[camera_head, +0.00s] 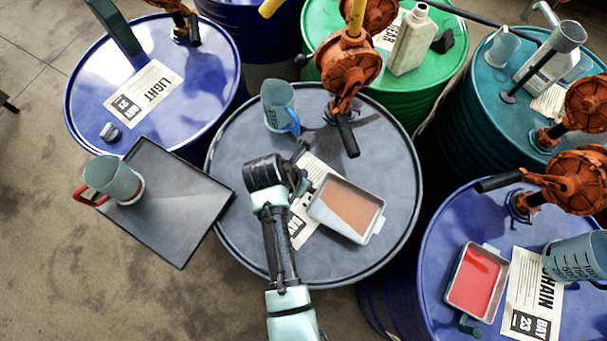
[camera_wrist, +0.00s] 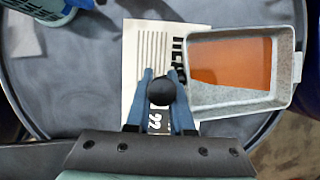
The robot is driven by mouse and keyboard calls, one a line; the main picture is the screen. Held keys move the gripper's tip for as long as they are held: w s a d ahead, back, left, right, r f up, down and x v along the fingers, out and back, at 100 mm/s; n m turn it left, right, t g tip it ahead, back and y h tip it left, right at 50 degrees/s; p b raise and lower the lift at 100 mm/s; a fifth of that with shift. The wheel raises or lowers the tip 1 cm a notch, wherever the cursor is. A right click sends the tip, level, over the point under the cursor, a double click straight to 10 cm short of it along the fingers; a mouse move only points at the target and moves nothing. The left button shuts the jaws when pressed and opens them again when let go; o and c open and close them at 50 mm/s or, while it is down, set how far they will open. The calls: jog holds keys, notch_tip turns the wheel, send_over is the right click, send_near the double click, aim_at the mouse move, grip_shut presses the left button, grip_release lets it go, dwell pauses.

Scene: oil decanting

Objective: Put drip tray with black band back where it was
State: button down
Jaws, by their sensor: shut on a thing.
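The drip tray (camera_head: 343,237) is a shallow light grey pan with brown-orange liquid; it also shows in the wrist view (camera_wrist: 230,104). It is over the grey drum (camera_head: 240,235), partly covering a paper label (camera_head: 301,222). My gripper (camera_head: 304,184) is at the tray's left side. In the wrist view, my gripper (camera_wrist: 160,88) has its two blue-grey fingers closed around a round black knob (camera_wrist: 160,92) beside the tray, which looks like the tray's handle. I cannot make out a black band elsewhere, nor whether the tray touches the drum.
A jug with a blue handle (camera_head: 278,107) and an orange pump (camera_head: 350,70) stand at the drum's back. A dark flat tray (camera_head: 180,225) with a red-handled jug (camera_head: 114,178) is left. A red-filled drip tray (camera_head: 476,281) is on the blue drum at right.

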jog(key=shift+f, duration=1.65)
jog(key=c, duration=0.8)
grip_release()
